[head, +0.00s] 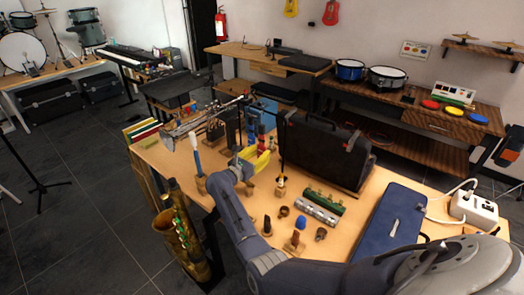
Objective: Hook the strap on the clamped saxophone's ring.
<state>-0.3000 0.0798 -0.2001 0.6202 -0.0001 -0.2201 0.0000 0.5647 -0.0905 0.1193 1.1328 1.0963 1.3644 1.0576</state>
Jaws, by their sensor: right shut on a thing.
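The gold saxophone (174,232) stands upright at the left, beside the table's left edge. My right arm comes in from the lower right, and my right gripper (243,168) is over the left part of the table, to the right of the saxophone and apart from it. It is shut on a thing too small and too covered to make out. A yellow piece (262,163) shows right beside the gripper. I cannot pick out the strap, the saxophone's ring or the clamp's grip. My left gripper is not in view.
A black case (318,150) stands behind the gripper on the wooden table. A blue case (386,222) lies at the right, near a white power strip (473,208). Several small parts crowd the middle. A metal stand (212,118) rises at the back left.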

